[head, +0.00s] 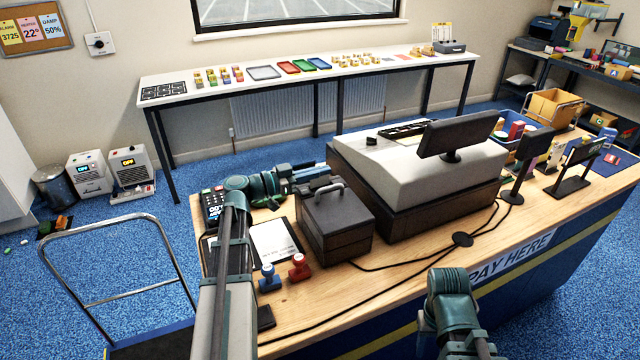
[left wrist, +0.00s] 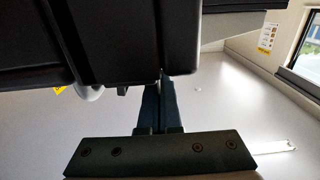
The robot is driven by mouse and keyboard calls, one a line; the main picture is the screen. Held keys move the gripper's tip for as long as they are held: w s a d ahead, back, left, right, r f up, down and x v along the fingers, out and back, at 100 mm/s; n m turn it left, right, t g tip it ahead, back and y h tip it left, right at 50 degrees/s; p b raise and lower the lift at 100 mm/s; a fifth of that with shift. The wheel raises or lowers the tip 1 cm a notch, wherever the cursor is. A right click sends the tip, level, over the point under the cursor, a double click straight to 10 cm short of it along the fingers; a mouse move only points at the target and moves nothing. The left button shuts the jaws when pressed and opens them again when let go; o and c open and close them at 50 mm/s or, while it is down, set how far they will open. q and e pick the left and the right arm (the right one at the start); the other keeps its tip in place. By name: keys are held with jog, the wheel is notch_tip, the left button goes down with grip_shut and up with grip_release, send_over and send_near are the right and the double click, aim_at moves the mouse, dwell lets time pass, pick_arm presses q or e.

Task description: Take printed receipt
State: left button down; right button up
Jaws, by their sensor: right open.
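My left gripper (head: 322,184) reaches across the counter, level with the left end of the cash register (head: 430,165) and behind the dark handled box (head: 335,230). In the left wrist view its two dark blue fingers (left wrist: 160,95) lie close together, their tips beside a large black body overhead. I see no receipt clearly in either view; whether a paper edge lies between the tips is too small to tell. A card terminal (head: 214,204) stands left of the gripper. Only a part of my right arm shows at the bottom of the head view; its gripper is out of the picture.
On the counter are a clipboard (head: 273,243), a blue stamp (head: 269,278), a red stamp (head: 299,268) and loose cables. Screens and a carton (head: 553,107) stand towards the right end. A trolley (head: 128,252) stands at left. Blue floor is open behind the counter.

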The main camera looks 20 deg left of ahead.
pick_arm(q)
notch_tip(320, 180, up, 10)
jog(key=p, duration=1)
jog(key=shift+r, duration=0.1)
